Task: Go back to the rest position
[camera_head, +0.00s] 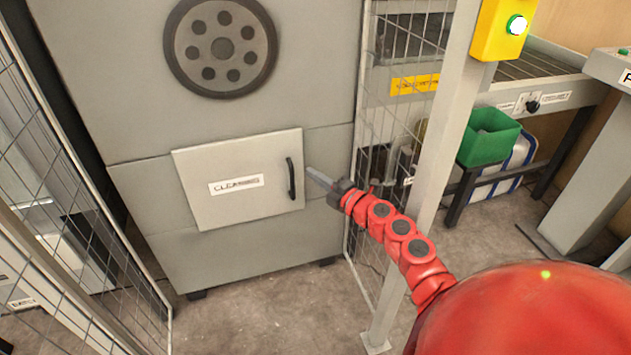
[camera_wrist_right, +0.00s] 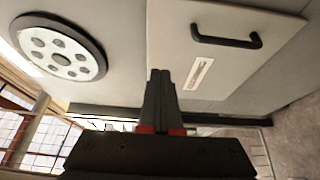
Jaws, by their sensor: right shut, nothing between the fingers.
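My right gripper (camera_head: 318,177) is at the end of my red arm, just right of the cleaning door (camera_head: 240,205) on the grey machine. Its fingers are shut and empty. In the right wrist view the shut fingers (camera_wrist_right: 159,80) point toward the machine front. The door looks closed, with a white label and a black handle (camera_head: 291,178); the handle also shows in the right wrist view (camera_wrist_right: 228,40). The fingertips appear apart from the handle. My left gripper is in neither view.
A post (camera_head: 425,170) with a yellow button box (camera_head: 503,28) stands right of the machine, close to my right arm. Wire mesh panels (camera_head: 395,110) flank the machine. A green bin (camera_head: 489,136) sits at the right. Bare floor (camera_head: 265,315) lies in front.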

